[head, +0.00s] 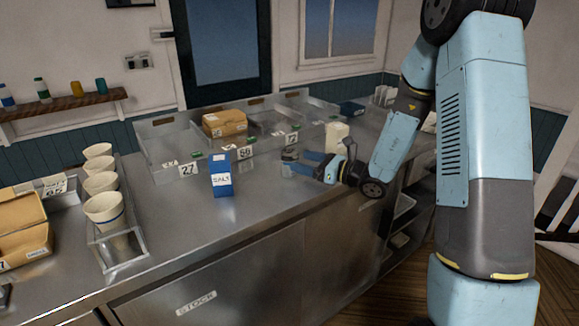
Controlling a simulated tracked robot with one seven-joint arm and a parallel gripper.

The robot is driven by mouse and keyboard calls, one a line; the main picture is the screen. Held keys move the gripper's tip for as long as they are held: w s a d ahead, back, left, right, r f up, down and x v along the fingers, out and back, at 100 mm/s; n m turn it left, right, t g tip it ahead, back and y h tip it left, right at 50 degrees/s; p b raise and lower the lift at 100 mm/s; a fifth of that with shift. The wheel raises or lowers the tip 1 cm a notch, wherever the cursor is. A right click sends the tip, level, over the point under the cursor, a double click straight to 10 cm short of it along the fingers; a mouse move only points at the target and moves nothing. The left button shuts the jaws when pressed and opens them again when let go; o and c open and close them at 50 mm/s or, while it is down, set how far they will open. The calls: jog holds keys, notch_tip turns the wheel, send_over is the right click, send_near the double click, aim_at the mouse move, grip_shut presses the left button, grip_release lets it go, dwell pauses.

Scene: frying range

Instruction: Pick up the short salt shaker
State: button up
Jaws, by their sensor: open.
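A small grey metallic cylinder (289,154), which looks like the short salt shaker, stands on the steel counter. It is just beyond the fingertips of my gripper (297,161), to their left. A tall blue box marked SALT (221,180) stands to the left.
A cream container (337,136) stands just behind my gripper. Paper cups in a rack (103,208) and cartons (22,225) are left. The front counter (200,240) is bare.

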aim_at(289, 157)
jog(key=shift+x, duration=2.9)
jog(key=shift+s+f, duration=0.1)
jog(key=shift+c, duration=0.5)
jog(key=c, duration=1)
jog(key=shift+c, duration=0.5)
